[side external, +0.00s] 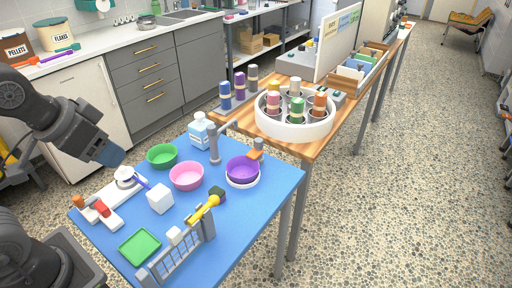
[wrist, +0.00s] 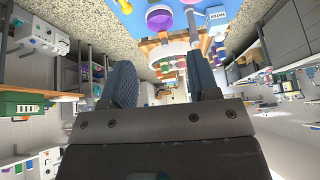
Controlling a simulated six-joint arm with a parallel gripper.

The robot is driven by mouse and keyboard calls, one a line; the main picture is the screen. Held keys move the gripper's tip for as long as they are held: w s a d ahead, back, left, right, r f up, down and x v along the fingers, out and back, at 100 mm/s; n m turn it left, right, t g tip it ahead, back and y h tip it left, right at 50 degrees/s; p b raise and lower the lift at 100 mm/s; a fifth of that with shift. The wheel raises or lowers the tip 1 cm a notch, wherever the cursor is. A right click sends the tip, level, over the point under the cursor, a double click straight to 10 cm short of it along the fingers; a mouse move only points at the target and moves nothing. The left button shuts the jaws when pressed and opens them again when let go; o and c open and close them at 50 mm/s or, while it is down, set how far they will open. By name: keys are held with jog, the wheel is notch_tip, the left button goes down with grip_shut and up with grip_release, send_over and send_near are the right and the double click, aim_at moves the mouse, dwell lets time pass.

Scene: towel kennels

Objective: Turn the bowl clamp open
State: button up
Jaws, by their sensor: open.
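A purple bowl (side external: 242,167) sits in a white ring holder (side external: 243,184) at the right side of the blue table. A small grey post with an orange-brown piece (side external: 256,154), which looks like the bowl clamp, stands at the bowl's back right edge. The orange piece reaches to the rim; I cannot tell whether it touches. My gripper (side external: 112,156) is at the table's left, above the white board and well apart from the clamp. In the wrist view my gripper (wrist: 160,68) is open and empty, with the purple bowl (wrist: 160,19) beyond it. The clamp is not clear there.
Between them stand green (side external: 162,156) and pink (side external: 186,176) bowls, a white cube (side external: 160,199) and a tall grey post (side external: 214,145). A bottle (side external: 200,131) stands behind. A yellow lever (side external: 204,209) and grey gate (side external: 180,257) are in front. A round white carousel (side external: 295,124) occupies the wooden table.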

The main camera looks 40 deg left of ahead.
jog(key=w+a+r+m+t+y, duration=0.1)
jog(key=w+a+m, duration=0.1)
jog(key=w, duration=0.3)
jog(key=w+a+r+m+t+y, duration=0.1)
jog(key=w+a+r+m, duration=0.1)
jog(key=w+m, duration=0.2)
jog(key=w+a+r+m+t+y, duration=0.1)
jog(key=w+a+m+t, duration=0.1)
jog(key=w, duration=0.4)
jog(key=shift+w+r+m, duration=0.15)
jog(key=shift+w+m, duration=0.1)
jog(key=shift+m, duration=0.35)
jog(key=m+g+h, duration=0.3)
jog(key=m+h, duration=0.7)
jog(key=m, duration=2.5)
send_over(258, 140)
jog(key=s+a, duration=0.7)
notch_tip(258, 140, down, 20)
jog(key=x, duration=1.4)
jog(key=shift+s, duration=0.1)
jog(key=c, duration=0.9)
